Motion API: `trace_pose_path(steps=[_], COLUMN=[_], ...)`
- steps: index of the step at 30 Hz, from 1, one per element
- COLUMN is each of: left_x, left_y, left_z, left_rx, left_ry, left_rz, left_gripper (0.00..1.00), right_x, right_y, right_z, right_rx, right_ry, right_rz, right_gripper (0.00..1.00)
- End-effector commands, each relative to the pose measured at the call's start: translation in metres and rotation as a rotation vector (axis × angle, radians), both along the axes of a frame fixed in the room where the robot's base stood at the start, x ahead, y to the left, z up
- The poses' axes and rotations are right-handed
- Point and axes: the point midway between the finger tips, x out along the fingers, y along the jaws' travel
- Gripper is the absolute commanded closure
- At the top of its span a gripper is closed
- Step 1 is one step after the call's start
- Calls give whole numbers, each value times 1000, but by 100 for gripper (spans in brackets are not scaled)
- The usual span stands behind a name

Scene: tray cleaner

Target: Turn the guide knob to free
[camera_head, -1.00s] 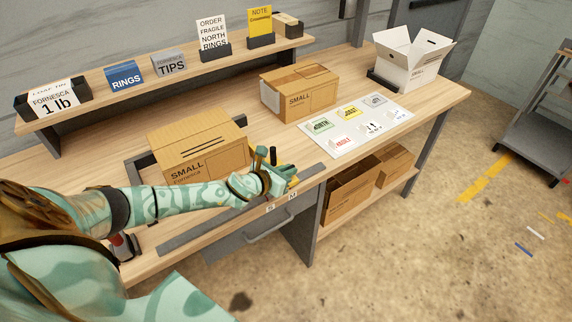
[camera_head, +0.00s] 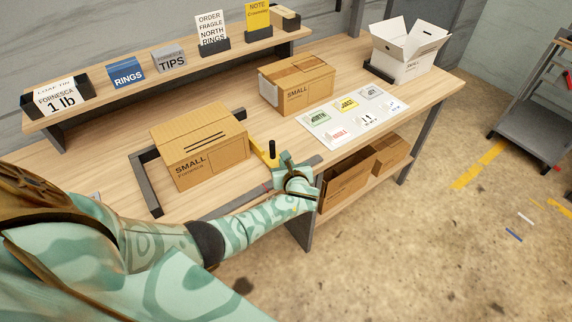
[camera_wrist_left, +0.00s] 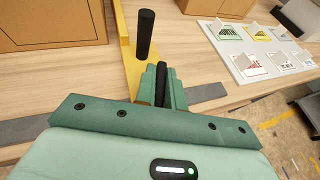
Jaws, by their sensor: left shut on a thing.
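My left gripper (camera_head: 284,162) is at the front edge of the bench, beside the yellow guide (camera_head: 259,151). In the left wrist view its green fingers (camera_wrist_left: 161,86) are closed around a narrow black piece (camera_wrist_left: 162,78), which looks like the guide knob. The fingers hide most of it, so I cannot tell which way it is turned. An upright black post (camera_wrist_left: 146,34) stands on the yellow guide just beyond the fingers; it also shows in the head view (camera_head: 272,148). No setting labels are readable now. My right gripper is out of view.
A closed small box (camera_head: 205,160) stands in a dark frame (camera_head: 147,185) left of the guide. Another box (camera_head: 297,88) and a label sheet (camera_head: 352,118) lie to the right. A white open box (camera_head: 405,60) stands at the bench's far end.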

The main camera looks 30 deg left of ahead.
Motion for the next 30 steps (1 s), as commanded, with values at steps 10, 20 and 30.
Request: trace_pose_path(steps=[10, 20, 30], left_x=[2, 1, 1], left_y=[0, 1, 2], left_z=[-2, 0, 2], left_rx=[1, 5, 6], left_ry=[-2, -2, -3], left_rz=[259, 382, 404], left_gripper=[100, 100, 100], right_x=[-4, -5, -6], right_y=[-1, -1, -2], right_z=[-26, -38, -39], right_rx=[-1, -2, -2], right_ry=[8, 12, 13], right_rz=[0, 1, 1], right_gripper=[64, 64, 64])
